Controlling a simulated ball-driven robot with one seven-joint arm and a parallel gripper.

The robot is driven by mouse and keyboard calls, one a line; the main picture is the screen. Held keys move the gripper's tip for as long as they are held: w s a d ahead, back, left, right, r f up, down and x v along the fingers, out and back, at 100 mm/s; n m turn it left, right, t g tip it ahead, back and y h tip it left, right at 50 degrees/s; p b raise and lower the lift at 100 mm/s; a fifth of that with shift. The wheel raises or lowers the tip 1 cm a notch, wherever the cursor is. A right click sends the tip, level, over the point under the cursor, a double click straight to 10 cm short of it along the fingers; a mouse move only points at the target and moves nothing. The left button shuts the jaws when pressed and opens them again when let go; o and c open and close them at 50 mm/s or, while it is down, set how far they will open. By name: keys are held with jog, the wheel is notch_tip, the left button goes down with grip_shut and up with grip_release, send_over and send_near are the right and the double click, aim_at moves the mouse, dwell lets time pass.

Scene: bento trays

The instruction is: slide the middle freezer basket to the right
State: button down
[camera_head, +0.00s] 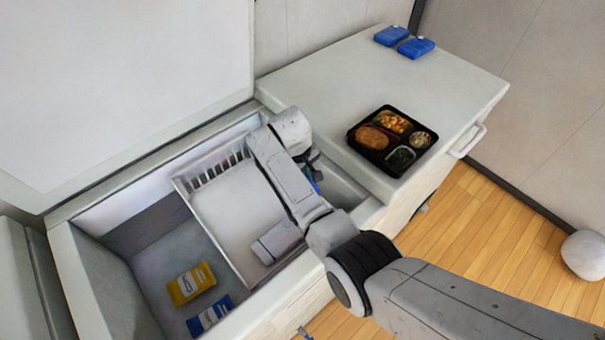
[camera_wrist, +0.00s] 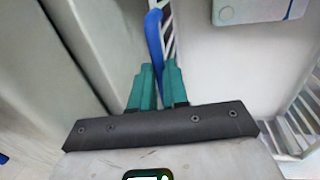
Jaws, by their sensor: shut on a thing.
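The white freezer basket (camera_head: 228,208) sits inside the open chest freezer (camera_head: 92,285), from the middle toward the right end. Its slatted left wall shows in the head view; my arm covers part of its right side. In the wrist view my gripper (camera_wrist: 158,78) has its two teal fingers closed around a blue handle (camera_wrist: 154,36) on the slatted wall of the basket. A bit of blue handle also shows beside my wrist in the head view (camera_head: 317,186). My fingertips are mostly hidden there.
A grey package (camera_head: 276,243) lies in the basket. A yellow packet (camera_head: 191,284) and a blue packet (camera_head: 210,315) lie on the freezer floor left of it. A black bento tray (camera_head: 391,138) and blue packs (camera_head: 404,41) rest on the white counter (camera_head: 330,85) to the right.

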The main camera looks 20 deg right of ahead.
jog(key=shift+w+r, duration=0.1)
jog(key=c, duration=1.1)
grip_release()
jog(key=r, duration=0.3)
jog(key=a+r, duration=0.1)
jog(key=r, duration=0.3)
jog(key=a+r, duration=0.1)
jog(key=r, duration=0.2)
jog(key=shift+s+r, duration=0.25)
jog(key=shift+s, duration=0.05)
